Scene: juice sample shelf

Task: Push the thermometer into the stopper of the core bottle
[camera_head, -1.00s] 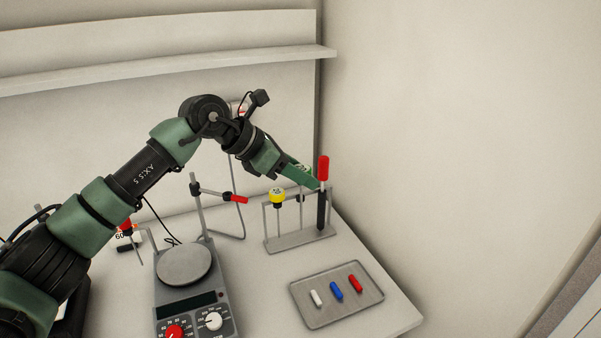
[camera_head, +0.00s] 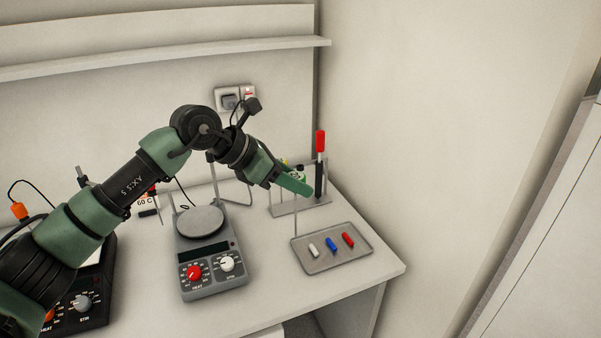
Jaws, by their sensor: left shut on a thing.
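My left gripper (camera_head: 300,190) is shut, with its green fingers pointing right and down in front of the rack. A thin grey stem (camera_head: 296,218) hangs straight down from it, above or just in front of the tray's left edge. A small green-and-white round head (camera_head: 299,174) shows at the fingers; this looks like the held thermometer, partly hidden by the fingers. I cannot make out a core bottle or its stopper. My right gripper is not in view.
A rack (camera_head: 318,203) holds a red-topped black thermometer sleeve (camera_head: 319,165). A grey tray (camera_head: 358,256) carries white, blue and red small bars. A hotplate (camera_head: 215,280) stands in the middle, another (camera_head: 85,318) at left.

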